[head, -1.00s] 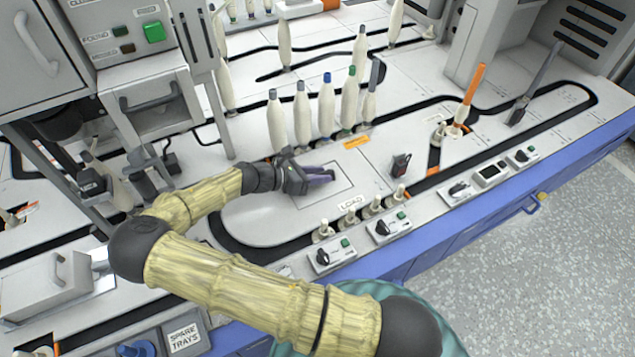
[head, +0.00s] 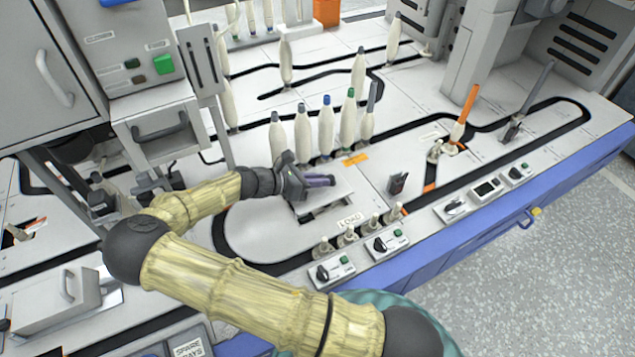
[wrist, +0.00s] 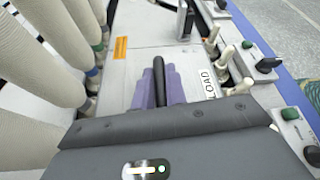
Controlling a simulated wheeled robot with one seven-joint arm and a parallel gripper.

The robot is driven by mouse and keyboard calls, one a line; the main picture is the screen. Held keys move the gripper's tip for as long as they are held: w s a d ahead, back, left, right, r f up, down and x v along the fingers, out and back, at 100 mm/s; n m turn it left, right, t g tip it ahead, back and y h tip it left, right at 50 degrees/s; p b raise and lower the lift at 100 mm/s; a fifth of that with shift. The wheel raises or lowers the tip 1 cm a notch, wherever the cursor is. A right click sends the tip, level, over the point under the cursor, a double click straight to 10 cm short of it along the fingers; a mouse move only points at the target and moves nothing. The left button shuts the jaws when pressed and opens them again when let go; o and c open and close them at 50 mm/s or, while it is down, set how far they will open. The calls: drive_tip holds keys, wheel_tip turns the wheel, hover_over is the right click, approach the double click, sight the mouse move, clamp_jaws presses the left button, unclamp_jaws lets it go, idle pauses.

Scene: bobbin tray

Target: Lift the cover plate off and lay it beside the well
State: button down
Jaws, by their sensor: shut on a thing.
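The cover plate (head: 338,195) is a flat pale grey panel near the LOAD label. In the head view it is raised a little above the deck, with a dark gap of the well (head: 325,211) showing under its front edge. My gripper (head: 322,181) is above the plate. In the wrist view its purple fingers (wrist: 159,84) are shut on the plate's black bar handle (wrist: 159,78). Most of the well is hidden under the plate.
Several white bobbins with coloured tips (head: 326,128) stand close behind the plate. Small white pegs (head: 348,237) and switch boxes (head: 332,272) line the front. A small dark block (head: 397,184) stands to the right. The rounded deck area (head: 255,225) left of the plate looks clear.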

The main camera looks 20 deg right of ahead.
wheel_tip(320, 180, up, 4)
drive_tip(key=shift+r+p, duration=0.25)
drive_tip(key=shift+p, duration=0.75)
drive_tip(key=shift+d, duration=0.1)
